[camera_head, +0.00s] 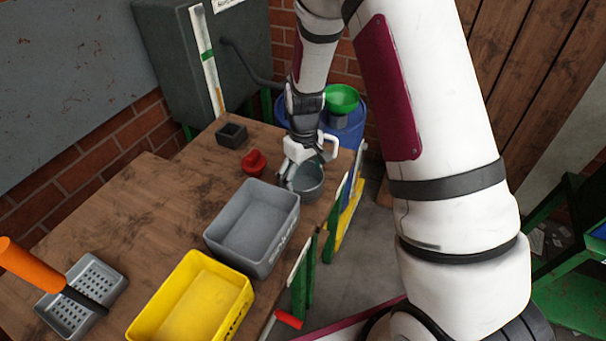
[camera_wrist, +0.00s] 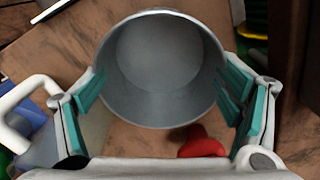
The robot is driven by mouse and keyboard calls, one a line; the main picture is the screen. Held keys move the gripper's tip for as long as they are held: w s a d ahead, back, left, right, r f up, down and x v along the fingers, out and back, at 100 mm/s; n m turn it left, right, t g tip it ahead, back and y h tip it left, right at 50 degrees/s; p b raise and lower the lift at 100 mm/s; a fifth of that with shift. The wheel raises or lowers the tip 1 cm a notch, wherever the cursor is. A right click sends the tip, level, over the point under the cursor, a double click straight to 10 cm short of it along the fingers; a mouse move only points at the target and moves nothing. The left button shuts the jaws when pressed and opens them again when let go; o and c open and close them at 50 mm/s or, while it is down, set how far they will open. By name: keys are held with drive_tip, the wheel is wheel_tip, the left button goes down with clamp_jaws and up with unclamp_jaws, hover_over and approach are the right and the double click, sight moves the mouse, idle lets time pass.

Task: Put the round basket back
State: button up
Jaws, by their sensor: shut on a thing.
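The round basket (camera_head: 308,184) is a grey, open-topped cylinder at the right edge of the wooden table in the head view. In the wrist view, the round basket (camera_wrist: 160,70) fills the middle, and I look into its empty inside. My gripper (camera_head: 301,172) is shut on it, and in the wrist view the teal pads of my gripper (camera_wrist: 163,90) press on opposite sides of its wall. The basket looks close to the tabletop; I cannot tell whether it touches.
A red object (camera_head: 254,162) stands left of the basket, with a small dark box (camera_head: 231,133) behind it. A grey crate (camera_head: 266,262), a yellow crate (camera_head: 150,332) and a perforated grey tray (camera_head: 112,276) lie nearer. The table's left middle is bare.

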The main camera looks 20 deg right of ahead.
drive_tip(key=shift+f, duration=0.15)
drive_tip(key=o, duration=1.4)
drive_tip(key=s+r+m, duration=0.1)
drive_tip(key=s+r, duration=0.2)
drive_tip(key=r, duration=0.7)
drive_tip(key=s+r, duration=0.3)
drive_tip(key=r, duration=0.8)
drive_tip(key=s+r+m+t, duration=0.1)
drive_tip(key=s+r, duration=0.2)
drive_tip(key=s, duration=0.4)
drive_tip(key=s+r+m+t, duration=0.1)
drive_tip(key=s+r, duration=0.2)
drive_tip(key=s, duration=0.5)
drive_tip(key=s+r+m+t, duration=0.1)
drive_tip(key=s+r, duration=0.1)
drive_tip(key=s, duration=0.6)
drive_tip(key=shift+d+r+m, duration=0.15)
drive_tip(key=shift+r+m, duration=0.15)
drive_tip(key=shift+r, duration=0.1)
